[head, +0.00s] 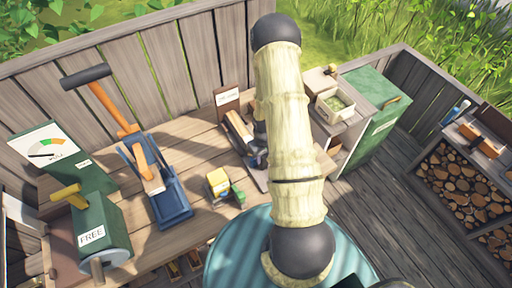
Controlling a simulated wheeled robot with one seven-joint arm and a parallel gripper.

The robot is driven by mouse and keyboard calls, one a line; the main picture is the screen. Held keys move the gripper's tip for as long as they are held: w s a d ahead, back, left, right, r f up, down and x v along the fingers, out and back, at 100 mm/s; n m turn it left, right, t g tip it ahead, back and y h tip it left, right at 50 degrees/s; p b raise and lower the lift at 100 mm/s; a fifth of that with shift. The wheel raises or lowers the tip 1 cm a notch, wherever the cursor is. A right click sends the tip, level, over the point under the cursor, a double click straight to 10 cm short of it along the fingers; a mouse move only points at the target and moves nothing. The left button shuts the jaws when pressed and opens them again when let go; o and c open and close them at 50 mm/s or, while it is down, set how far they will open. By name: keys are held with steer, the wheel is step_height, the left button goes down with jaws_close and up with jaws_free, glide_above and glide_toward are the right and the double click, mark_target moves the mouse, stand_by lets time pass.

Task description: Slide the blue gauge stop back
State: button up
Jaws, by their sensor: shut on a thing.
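My raised arm stands across the middle of the head view and covers most of my gripper. A small dark part at the arm's left edge may belong to it, but its fingertips do not show. Right there on the bench is a wooden device (238,129) with a dark grey base, partly hidden by the arm. I cannot make out the blue gauge stop for sure; it may be behind the arm.
A green cabinet (378,120) and stacked logs (465,185) are at right. Deck between them is clear.

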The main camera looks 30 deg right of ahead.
steer(key=shift+s, duration=1.25)
stand_by(0.4)
steer(key=shift+s, duration=0.9)
stand_by(0.5)
steer(key=o, duration=0.9)
